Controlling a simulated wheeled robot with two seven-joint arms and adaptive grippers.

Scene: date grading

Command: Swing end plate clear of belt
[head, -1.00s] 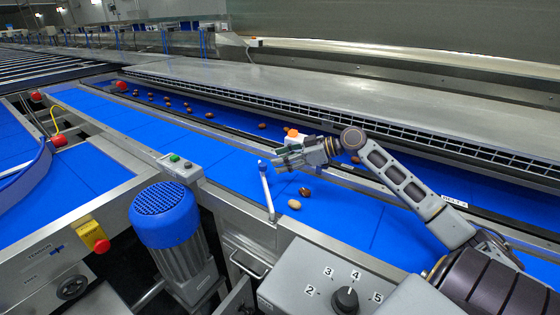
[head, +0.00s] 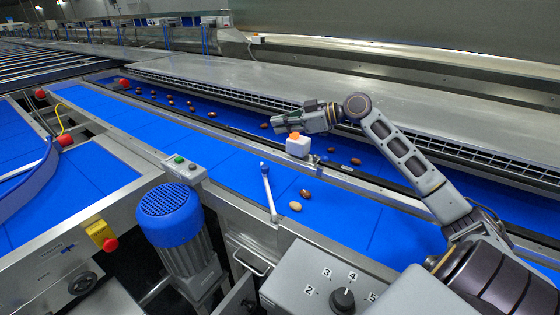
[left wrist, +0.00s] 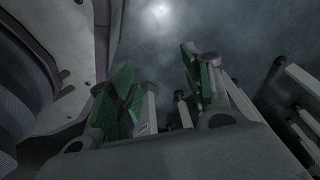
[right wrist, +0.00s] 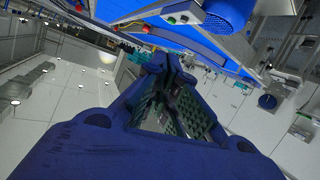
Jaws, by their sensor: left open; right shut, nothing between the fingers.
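The thin pale end plate (head: 268,190) with a blue tip shows at the near edge of the blue belt (head: 225,157). In the picture it runs up from the near rail over the belt; I cannot tell its exact angle. My right gripper (head: 283,122) is shut and empty, above the far side of the belt, apart from the plate. Its closed fingers also show in the right wrist view (right wrist: 172,68). My left gripper (left wrist: 165,98) is open and empty in the left wrist view, over a dim grey floor. It is not in the head view.
A white box with an orange top (head: 298,147) stands on the divider rail below my right gripper. Dates lie beside the plate (head: 296,206) and on the far belt. A blue motor (head: 170,215) and a grey dial box (head: 300,275) stand in front.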

